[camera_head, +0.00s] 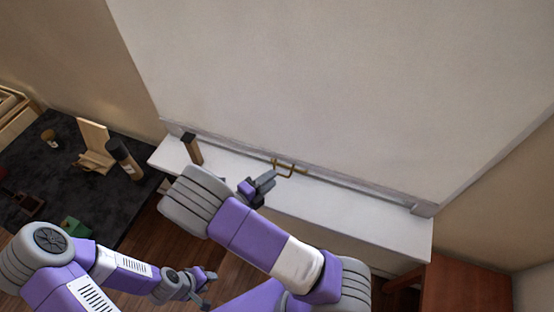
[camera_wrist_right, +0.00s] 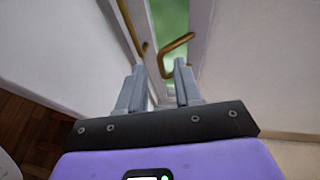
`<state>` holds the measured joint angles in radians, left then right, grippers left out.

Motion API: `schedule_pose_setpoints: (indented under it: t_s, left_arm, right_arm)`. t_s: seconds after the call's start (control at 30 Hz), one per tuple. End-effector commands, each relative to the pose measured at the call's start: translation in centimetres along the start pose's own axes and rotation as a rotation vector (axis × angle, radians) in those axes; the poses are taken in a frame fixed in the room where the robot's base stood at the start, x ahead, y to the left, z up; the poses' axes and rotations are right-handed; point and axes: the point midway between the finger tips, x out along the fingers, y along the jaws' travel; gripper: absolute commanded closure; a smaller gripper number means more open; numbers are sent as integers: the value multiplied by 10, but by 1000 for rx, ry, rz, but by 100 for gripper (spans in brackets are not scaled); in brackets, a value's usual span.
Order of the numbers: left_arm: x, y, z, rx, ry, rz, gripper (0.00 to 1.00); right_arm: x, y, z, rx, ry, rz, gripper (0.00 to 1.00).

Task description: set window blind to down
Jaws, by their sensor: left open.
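The window blind (camera_head: 330,80) is a large pale sheet in the head view, hanging nearly to the white sill. A brass handle (camera_head: 290,168) sits at its lower edge; a bent brass piece also shows in the right wrist view (camera_wrist_right: 176,54). My right gripper (camera_head: 268,182) is just left of the handle in the head view. In the wrist view its fingers (camera_wrist_right: 160,76) are apart, with the brass piece just beyond the tips; whether they touch is unclear. My left gripper (camera_head: 210,285) is open and empty, low over the floor.
The white sill (camera_head: 350,205) runs under the blind, with a dark-topped wooden object (camera_head: 192,148) on it. A dark table (camera_head: 60,180) with several small items is at left. A reddish-brown wooden piece (camera_head: 465,290) stands at lower right.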

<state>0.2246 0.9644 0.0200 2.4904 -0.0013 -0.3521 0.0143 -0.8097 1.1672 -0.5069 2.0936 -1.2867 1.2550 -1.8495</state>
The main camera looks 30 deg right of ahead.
Motion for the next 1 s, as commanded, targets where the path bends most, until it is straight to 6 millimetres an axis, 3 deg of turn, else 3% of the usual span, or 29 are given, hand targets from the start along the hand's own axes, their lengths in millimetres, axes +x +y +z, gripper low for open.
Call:
schedule_pose_setpoints:
  t_s: [0.4,0.8,1.0]
  left_arm:
    - [4,-2,0,-1,-1,0,57]
    - [5,-2,0,0,-1,0,57]
    - [5,-2,0,0,0,0,57]
  right_arm:
    - [61,1,-1,-1,3,0,66]
    - [70,0,-1,-1,1,1,66]
    - [69,0,-1,-1,2,1,96]
